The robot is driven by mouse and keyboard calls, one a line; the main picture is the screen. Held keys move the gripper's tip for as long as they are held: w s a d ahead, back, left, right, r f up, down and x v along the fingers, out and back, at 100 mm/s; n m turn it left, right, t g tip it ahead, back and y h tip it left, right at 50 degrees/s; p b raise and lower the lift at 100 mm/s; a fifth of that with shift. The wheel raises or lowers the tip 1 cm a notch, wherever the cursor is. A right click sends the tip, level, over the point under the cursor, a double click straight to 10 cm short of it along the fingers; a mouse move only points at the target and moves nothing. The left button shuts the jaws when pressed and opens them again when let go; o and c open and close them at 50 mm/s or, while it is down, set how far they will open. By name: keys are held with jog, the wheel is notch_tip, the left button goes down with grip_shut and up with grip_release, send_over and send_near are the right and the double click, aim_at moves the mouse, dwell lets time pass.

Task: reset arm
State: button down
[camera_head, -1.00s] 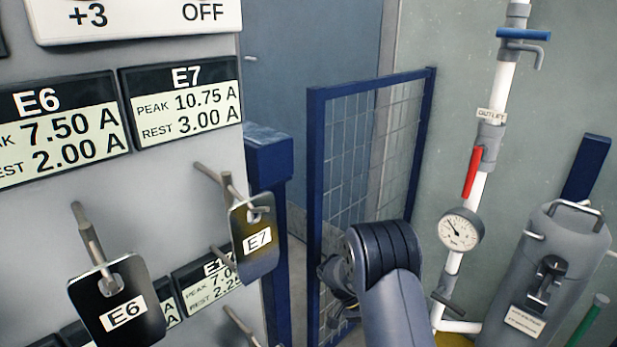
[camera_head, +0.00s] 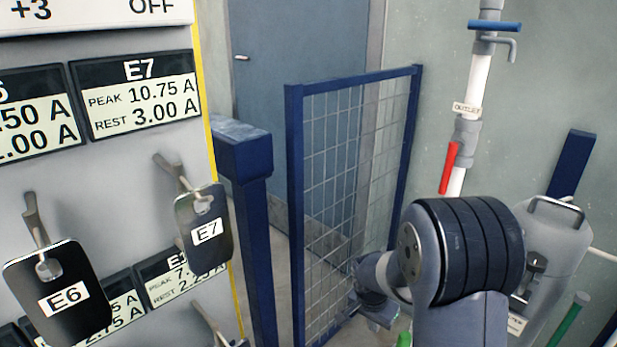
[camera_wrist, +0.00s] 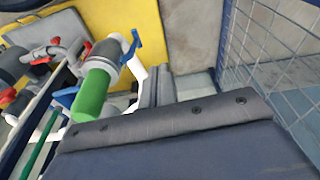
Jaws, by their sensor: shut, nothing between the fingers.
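My gripper (camera_wrist: 160,84) shows in the wrist view as two narrow grey fingers close together beyond the dark bolted edge of its body. The fingers are shut and nothing is between them. In the head view my arm rises at the lower right, and its big dark ribbed joint covers part of the grey canister. The wrist end hangs low beside the mesh panel, and the fingertips cannot be made out there. In the wrist view a green-ended fitting (camera_wrist: 92,95) lies just left of the fingers; I cannot tell the gap.
A rack board with tags E6 (camera_head: 60,318) and E7 (camera_head: 203,248) on hooks stands at left. A blue-framed mesh panel (camera_head: 335,150) stands in the middle. A white pipe with a red lever (camera_head: 449,167) and a grey canister (camera_head: 560,240) are at right.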

notch_tip(320, 180, up, 11)
jog(key=s+d+t+y+p, duration=0.1)
jog(key=s+p, duration=0.1)
jog(key=p, duration=0.1)
jog(key=shift+s+d, duration=0.15)
jog(key=shift+d, duration=0.1)
jog(key=shift+s+r, duration=0.1)
